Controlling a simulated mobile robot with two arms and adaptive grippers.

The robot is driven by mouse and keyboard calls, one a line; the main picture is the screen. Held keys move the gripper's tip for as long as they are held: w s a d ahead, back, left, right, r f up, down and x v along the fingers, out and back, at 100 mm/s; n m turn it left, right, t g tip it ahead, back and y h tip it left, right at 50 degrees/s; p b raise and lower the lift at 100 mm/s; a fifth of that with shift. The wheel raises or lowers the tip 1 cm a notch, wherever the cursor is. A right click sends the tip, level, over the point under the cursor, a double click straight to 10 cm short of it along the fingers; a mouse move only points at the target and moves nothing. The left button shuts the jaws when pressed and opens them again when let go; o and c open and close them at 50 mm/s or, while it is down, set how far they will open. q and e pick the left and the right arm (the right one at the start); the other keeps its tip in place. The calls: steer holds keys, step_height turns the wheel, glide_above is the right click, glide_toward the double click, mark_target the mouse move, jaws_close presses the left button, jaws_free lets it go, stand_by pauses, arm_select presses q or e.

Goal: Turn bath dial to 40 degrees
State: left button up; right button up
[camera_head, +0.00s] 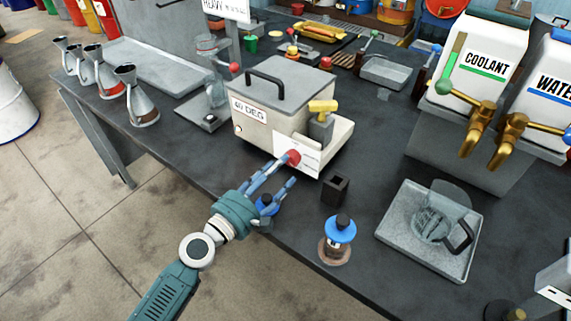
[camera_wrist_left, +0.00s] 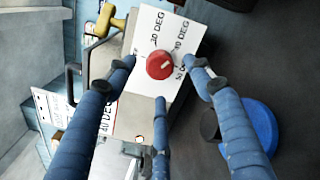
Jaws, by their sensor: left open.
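The bath (camera_head: 268,112) is a cream box with a black-handled lid, a "40 DEG" card and a yellow tap handle. Its red round dial (camera_head: 292,157) sits on a white panel at the front. In the left wrist view the dial (camera_wrist_left: 160,65) has a pale pointer mark, and several degree labels surround it on the panel (camera_wrist_left: 160,25). The mark's exact setting is hard to read. My left gripper (camera_head: 282,174) is open at the dial. Its blue fingers (camera_wrist_left: 161,84) stand around the knob; I cannot tell whether they touch it. My right gripper is not in view.
A grey tray (camera_head: 400,246) holds a clear jug. Coolant and water dispensers (camera_head: 484,68) stand at right.

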arm_select(q)
steer(key=v, duration=0.8)
steer(key=shift+s+a, duration=0.1)
